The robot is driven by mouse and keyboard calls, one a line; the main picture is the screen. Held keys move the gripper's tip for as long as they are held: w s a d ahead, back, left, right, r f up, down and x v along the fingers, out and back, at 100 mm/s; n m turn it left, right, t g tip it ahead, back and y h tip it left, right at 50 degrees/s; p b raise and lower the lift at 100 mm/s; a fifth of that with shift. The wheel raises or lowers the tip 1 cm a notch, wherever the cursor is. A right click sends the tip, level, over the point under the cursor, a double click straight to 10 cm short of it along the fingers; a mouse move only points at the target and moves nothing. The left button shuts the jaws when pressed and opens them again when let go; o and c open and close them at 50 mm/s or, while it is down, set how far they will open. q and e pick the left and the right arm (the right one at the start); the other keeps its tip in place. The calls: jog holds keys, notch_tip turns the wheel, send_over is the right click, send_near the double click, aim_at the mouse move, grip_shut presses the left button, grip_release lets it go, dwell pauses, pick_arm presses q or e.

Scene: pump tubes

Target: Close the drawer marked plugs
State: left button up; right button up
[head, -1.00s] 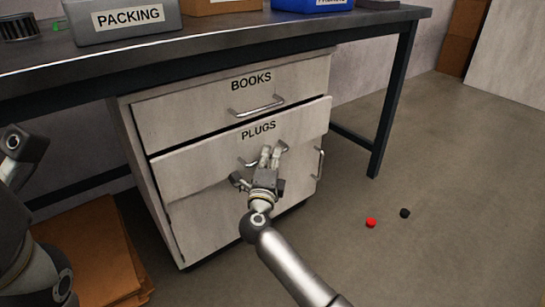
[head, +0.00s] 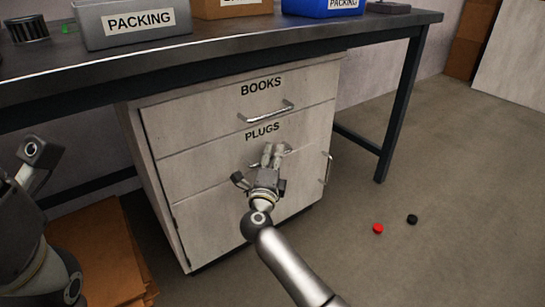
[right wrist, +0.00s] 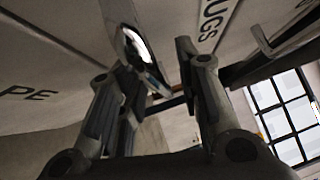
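The drawer marked PLUGS (head: 215,168) is the middle drawer of the white cabinet. Its front looks flush with the BOOKS drawer above. My right gripper (head: 273,151) is at its front, over its metal handle (head: 287,149), hiding much of it. In the right wrist view the two fingers (right wrist: 150,85) stand apart, with the shiny handle (right wrist: 132,45) close to the left finger; I cannot tell whether they touch. Part of the PLUGS label (right wrist: 213,20) shows there. Only links of my left arm show at the left edge; its gripper is out of view.
The BOOKS drawer (head: 200,112) is shut above. The dark workbench (head: 240,45) overhangs the cabinet, with a grey PACKING bin (head: 135,37) and a blue bin (head: 318,7) on it. Flat cardboard (head: 100,245) lies left. A red cap (head: 378,229) and black cap (head: 412,219) lie on the floor.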

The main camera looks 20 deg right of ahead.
jog(key=v, duration=1.2)
jog(key=shift+r, duration=0.1)
